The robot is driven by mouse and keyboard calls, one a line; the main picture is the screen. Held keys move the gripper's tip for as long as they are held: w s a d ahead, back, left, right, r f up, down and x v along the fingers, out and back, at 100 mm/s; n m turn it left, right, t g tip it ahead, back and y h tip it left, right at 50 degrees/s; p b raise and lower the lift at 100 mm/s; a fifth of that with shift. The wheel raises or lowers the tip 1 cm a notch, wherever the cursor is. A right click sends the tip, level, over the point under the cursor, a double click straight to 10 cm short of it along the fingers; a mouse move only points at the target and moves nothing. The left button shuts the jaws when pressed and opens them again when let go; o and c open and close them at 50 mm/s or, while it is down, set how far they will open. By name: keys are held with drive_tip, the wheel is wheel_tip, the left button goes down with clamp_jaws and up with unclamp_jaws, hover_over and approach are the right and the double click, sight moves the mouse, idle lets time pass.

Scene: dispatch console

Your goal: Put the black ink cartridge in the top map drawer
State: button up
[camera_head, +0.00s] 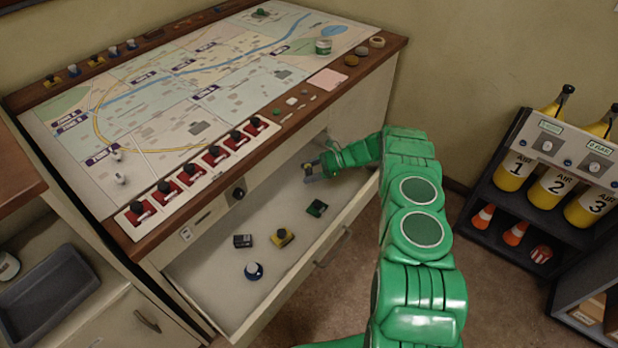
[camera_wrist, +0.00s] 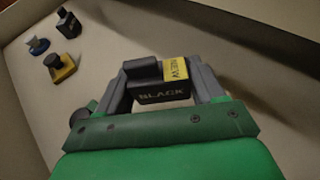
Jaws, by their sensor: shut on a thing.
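The black ink cartridge (camera_wrist: 150,92), marked BLACK with a yellow label, is between the fingers of my gripper (camera_wrist: 165,85) in the wrist view. The fingers are shut on its two sides. In the head view my gripper (camera_head: 311,171) is low inside the open top map drawer (camera_head: 215,270), near its far right end. The cartridge is small and hard to make out there. I cannot tell whether it touches the drawer floor.
The drawer also holds a black block (camera_head: 242,241), a yellow item (camera_head: 282,237), a blue-and-white item (camera_head: 253,271) and a dark green item (camera_head: 317,208). Red switches (camera_head: 190,170) line the map table (camera_head: 150,110) above. Bare drawer floor lies between the items.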

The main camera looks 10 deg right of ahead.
drive_tip(key=shift+w+f, duration=0.55)
drive_tip(key=shift+f, duration=1.65)
drive_tip(key=shift+f, duration=0.15)
drive_tip(key=o, duration=1)
drive_tip(key=shift+o, duration=0.2)
drive_tip(key=shift+d+r, duration=1.25)
drive_tip(key=shift+d, duration=0.1)
drive_tip(key=shift+r, duration=3)
